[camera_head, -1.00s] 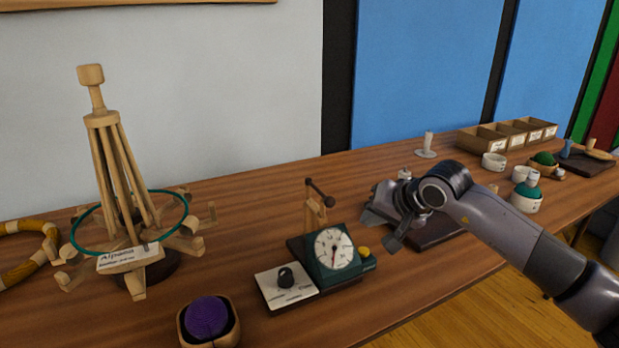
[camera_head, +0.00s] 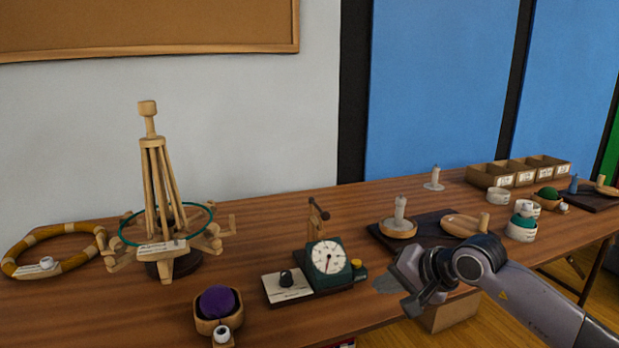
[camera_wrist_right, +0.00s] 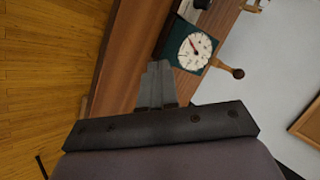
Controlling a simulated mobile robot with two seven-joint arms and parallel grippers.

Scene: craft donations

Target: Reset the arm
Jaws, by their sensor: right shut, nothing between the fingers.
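My right gripper (camera_head: 385,284) is at the front edge of the wooden table (camera_head: 80,318) in the head view, its arm coming in from the lower right. It is shut and empty. In the right wrist view its closed fingers (camera_wrist_right: 158,82) point toward the green dial device (camera_wrist_right: 186,48). In the head view that dial device (camera_head: 328,258) stands to the left of the gripper, apart from it. My left gripper is not in view.
A dark board (camera_head: 433,238) holding two wooden pieces lies behind my right gripper. A wooden yarn swift (camera_head: 160,205) and a purple ball (camera_head: 217,300) in a holder are at left. Cups (camera_head: 521,230) and a divided box (camera_head: 515,171) stand at right.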

